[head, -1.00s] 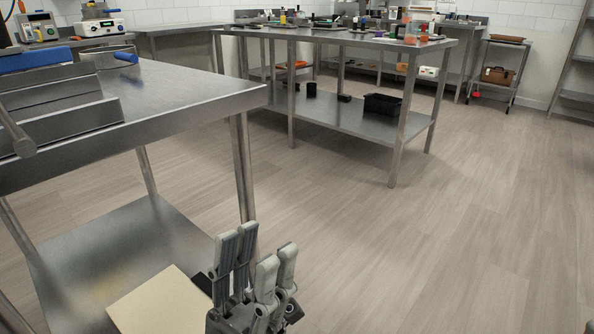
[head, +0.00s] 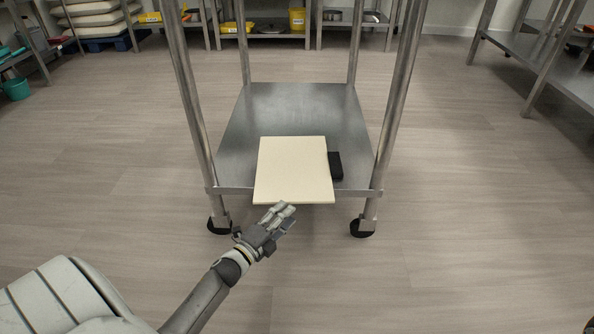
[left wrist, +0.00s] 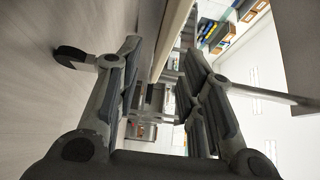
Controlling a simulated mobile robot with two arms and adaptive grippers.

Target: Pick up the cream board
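The cream board (head: 293,168) lies flat on the lower shelf of a steel table, its front edge sticking out past the shelf's front. My left gripper (head: 282,208) is at that front edge, left of its middle, with the fingertips overlapping the edge in the head view. In the left wrist view the left gripper (left wrist: 160,75) is open, and the edge of the cream board (left wrist: 173,40) shows as a pale strip between the two finger sides. I cannot tell whether any finger touches it.
The steel lower shelf (head: 300,105) has table legs at its corners and black casters (head: 362,228) in front. A small black block (head: 335,165) lies against the board's right side. Another steel table (head: 545,75) stands at the right. The floor in front is clear.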

